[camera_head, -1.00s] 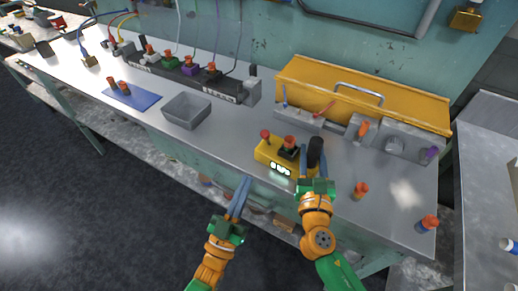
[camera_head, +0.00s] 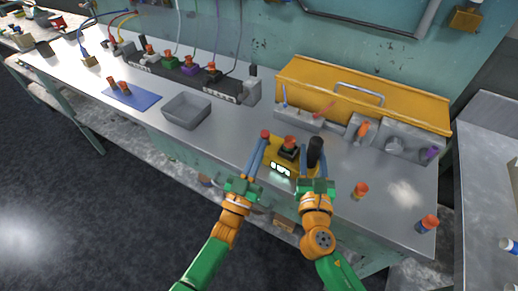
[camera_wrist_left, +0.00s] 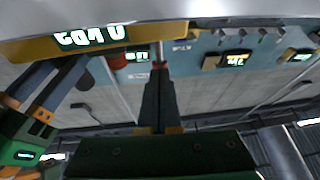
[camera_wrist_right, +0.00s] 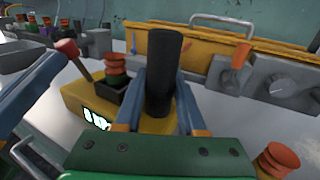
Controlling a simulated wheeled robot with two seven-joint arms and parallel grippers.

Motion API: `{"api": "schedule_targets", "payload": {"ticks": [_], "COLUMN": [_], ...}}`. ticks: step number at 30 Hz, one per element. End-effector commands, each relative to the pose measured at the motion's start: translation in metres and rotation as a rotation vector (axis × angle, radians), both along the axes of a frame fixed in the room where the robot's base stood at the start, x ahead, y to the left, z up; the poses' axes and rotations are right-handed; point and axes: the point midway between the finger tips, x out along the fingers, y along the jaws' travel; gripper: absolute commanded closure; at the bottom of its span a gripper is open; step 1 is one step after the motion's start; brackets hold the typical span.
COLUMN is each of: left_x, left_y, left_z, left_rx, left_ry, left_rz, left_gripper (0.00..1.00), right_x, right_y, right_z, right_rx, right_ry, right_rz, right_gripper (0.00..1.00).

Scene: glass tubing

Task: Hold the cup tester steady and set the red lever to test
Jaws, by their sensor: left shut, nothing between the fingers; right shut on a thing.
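The yellow cup tester (camera_head: 292,183) stands near the bench's front edge with a lit display on its front. An orange-red cup (camera_head: 289,142) sits in its black socket; it also shows in the right wrist view (camera_wrist_right: 117,62). My right gripper (camera_head: 315,164) is shut on the tester's black upright handle (camera_wrist_right: 164,75). The red lever (camera_head: 265,134) rises at the tester's left end; its knob shows in the right wrist view (camera_wrist_right: 66,46). My left gripper (camera_head: 257,154) is shut and empty, its tips close beside the lever. Whether they touch it I cannot tell.
A grey bin (camera_head: 187,109) stands to the left, past a clear stretch of bench. A yellow case (camera_head: 370,97) and grey fixtures stand behind the tester. Two orange-topped pieces (camera_head: 361,189) (camera_head: 428,222) stand to the right of my right gripper.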

Motion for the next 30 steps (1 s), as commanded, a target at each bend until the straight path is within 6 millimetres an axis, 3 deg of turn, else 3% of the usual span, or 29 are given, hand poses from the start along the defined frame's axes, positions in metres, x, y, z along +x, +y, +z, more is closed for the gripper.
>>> {"api": "schedule_targets", "payload": {"ticks": [8,19,30], "left_x": [0.004,0.017,0.019], "left_y": [-0.002,-0.011,-0.013], "left_z": [0.007,0.024,0.025], "left_rx": [0.053,0.212,0.223], "left_ry": [0.078,0.318,0.337], "left_rz": [0.000,0.000,0.000], "left_gripper": [1.00,1.00,1.00], "right_x": [0.000,0.000,0.000], "right_y": [0.000,0.000,0.000], "right_z": [-0.001,-0.001,0.000], "right_rx": [0.000,-0.001,0.000], "right_ry": [0.001,0.001,0.001], "right_rz": [0.000,0.000,0.000], "right_gripper": [1.00,1.00,1.00]}}
